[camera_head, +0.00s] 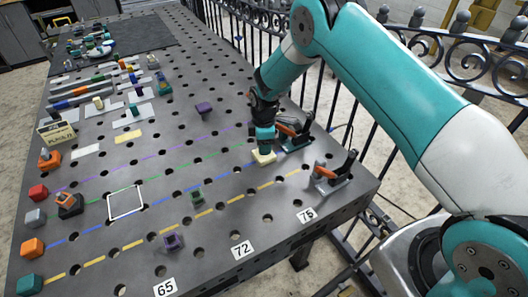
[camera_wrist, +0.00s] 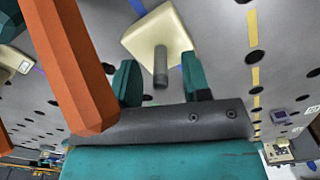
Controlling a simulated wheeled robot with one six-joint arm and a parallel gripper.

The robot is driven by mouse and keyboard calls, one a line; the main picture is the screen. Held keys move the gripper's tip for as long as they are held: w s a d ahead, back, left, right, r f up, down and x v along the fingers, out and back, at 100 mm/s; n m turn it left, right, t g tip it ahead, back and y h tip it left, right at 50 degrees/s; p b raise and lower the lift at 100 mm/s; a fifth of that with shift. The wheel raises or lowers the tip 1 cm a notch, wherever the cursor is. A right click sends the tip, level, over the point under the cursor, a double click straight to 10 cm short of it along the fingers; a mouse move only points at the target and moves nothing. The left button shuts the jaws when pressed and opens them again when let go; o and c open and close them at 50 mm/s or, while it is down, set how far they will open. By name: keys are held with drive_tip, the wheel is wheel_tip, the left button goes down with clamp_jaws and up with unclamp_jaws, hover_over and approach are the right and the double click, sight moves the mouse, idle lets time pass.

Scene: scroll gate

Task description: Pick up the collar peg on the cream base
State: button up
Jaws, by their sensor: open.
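The cream base (camera_wrist: 157,34) is a square block with a short dark grey peg (camera_wrist: 160,68) standing out of it in the wrist view. My gripper (camera_wrist: 159,62) is open, with one teal finger on each side of the peg and a visible gap on both sides. In the head view the cream base (camera_head: 264,157) sits on the perforated table near its right edge. My gripper (camera_head: 264,143) is directly above it, pointing down, and hides the peg there.
A toggle clamp with an orange handle (camera_head: 290,129) stands close to the right of my gripper; a second clamp (camera_head: 332,174) is nearer the front. In the wrist view an orange handle (camera_wrist: 75,70) looms at left.

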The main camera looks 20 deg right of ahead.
drive_tip(key=shift+f, duration=0.9)
drive_tip(key=shift+c, duration=0.2)
clamp_jaws()
drive_tip(key=shift+r, duration=0.15)
